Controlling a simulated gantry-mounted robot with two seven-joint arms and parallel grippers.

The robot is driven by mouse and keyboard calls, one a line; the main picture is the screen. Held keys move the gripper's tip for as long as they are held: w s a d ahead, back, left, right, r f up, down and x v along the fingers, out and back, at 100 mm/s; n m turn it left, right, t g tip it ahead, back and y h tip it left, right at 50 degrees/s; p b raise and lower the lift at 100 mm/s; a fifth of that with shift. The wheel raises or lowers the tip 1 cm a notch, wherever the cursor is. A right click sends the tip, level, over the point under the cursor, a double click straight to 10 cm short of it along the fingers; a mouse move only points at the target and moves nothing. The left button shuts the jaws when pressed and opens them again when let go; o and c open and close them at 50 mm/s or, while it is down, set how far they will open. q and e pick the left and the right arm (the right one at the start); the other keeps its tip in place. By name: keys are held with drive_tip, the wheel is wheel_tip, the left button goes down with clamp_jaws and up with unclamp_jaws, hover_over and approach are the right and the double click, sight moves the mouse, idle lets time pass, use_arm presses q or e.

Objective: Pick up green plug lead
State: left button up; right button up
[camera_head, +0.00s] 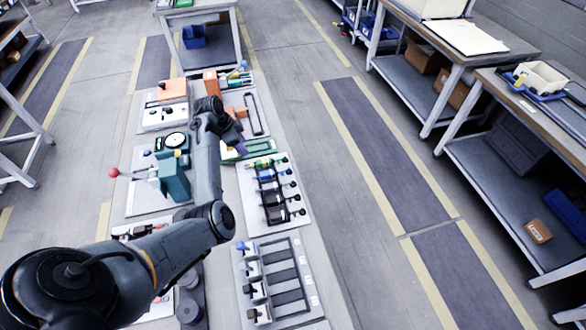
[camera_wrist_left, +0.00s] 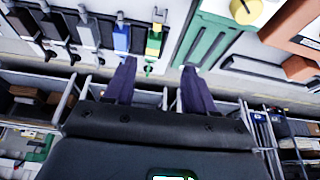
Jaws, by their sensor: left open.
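The green plug lead (camera_wrist_left: 154,46) is the rightmost of a row of coloured leads in the left wrist view, with a yellowish part at its top. In the head view its green end (camera_head: 263,163) shows small at the far end of the lead panel (camera_head: 295,219). My left gripper (camera_wrist_left: 159,64) is open, with nothing seen between its two dark fingers. In the wrist picture the green lead appears beyond the gap, nearer the left finger. In the head view the left gripper (camera_head: 236,130) hangs over the boards just beyond the lead panel. My right gripper is not in view.
Beside the green lead is a blue lead (camera_wrist_left: 122,37), then grey and black ones. A green-framed board (camera_wrist_left: 205,38) lies to the right. A teal block (camera_head: 173,178) and a red-knobbed lever (camera_head: 114,172) stand left of my arm. A slotted panel (camera_head: 280,275) lies nearer.

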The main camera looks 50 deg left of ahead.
use_arm(q)
approach(262, 161)
drive_tip(key=shift+a+f+b, duration=0.2)
drive_tip(key=shift+f, duration=0.4)
drive_tip(key=shift+a+f+b, duration=0.15)
drive_tip(key=shift+a+f, duration=0.05)
drive_tip(key=shift+f, duration=0.45)
drive_tip(key=shift+w+d+b+x, duration=0.1)
drive_tip(key=shift+d+b+x, duration=0.1)
drive_tip(key=shift+x, duration=0.9)
drive_tip(key=shift+w+d+b+x, duration=0.1)
drive_tip(key=shift+b+x, duration=0.05)
drive_tip(key=shift+x, duration=0.95)
drive_tip(key=shift+w+d+b+x, duration=0.1)
drive_tip(key=shift+d+b+x, duration=0.1)
drive_tip(key=shift+x, duration=0.85)
drive_tip(key=shift+r, duration=0.15)
clamp_jaws()
drive_tip(key=shift+r, duration=0.2)
